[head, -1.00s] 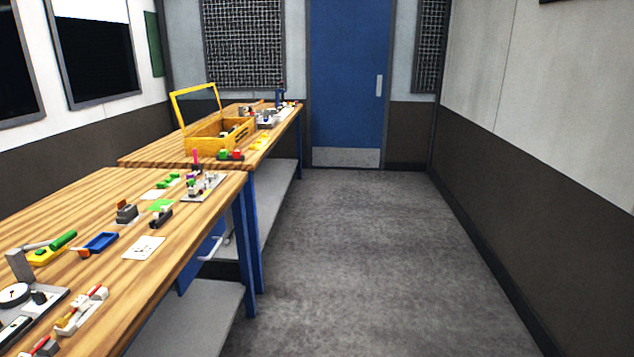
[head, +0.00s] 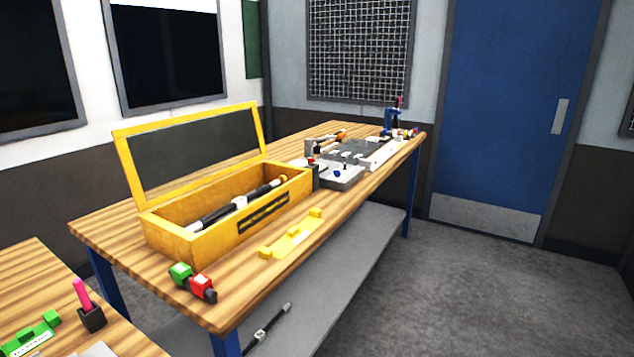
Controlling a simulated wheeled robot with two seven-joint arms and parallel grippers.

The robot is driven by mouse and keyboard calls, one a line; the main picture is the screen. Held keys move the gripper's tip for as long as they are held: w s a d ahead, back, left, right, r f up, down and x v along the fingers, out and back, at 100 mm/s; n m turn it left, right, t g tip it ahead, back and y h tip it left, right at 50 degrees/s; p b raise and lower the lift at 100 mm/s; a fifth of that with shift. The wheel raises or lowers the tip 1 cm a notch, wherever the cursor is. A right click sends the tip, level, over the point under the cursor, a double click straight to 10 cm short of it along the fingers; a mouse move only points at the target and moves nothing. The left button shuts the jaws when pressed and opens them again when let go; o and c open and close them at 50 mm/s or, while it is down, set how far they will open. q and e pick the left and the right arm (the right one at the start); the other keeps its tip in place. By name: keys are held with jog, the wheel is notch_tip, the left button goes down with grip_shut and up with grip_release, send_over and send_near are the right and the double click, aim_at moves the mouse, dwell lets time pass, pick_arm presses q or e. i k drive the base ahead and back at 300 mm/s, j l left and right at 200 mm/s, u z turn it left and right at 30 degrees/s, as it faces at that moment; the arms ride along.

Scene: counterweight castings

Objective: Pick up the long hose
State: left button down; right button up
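A yellow open-lidded wooden box (head: 185,247) stands on the far workbench, left of centre. Inside it lies a long dark piece with white sections (head: 210,217), partly hidden by the box walls; it looks like a hose or rod. A thinner black piece with pale bands (head: 268,326) lies on the grey lower shelf under the bench. I cannot tell for sure which of these is the long hose. Neither of my grippers is in view.
The wooden workbench (head: 100,222) carries green and red connectors (head: 193,283), a yellow holder (head: 291,235) and grey fixtures (head: 336,175). The near bench (head: 24,268) fills the lower left corner. Grey floor (head: 480,300) is open on the right, before a blue door (head: 505,110).

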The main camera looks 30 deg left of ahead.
aim_at(239, 203)
jog(key=i+u, duration=0.2)
jog(key=i, duration=0.35)
jog(key=i+u, duration=0.15)
jog(key=i, duration=0.35)
jog(key=i+l+u, duration=0.2)
jog(key=i, duration=0.35)
jog(key=i+l+u, duration=0.2)
jog(key=i, duration=0.3)
jog(key=i+l+u, duration=0.15)
jog(key=i, duration=0.4)
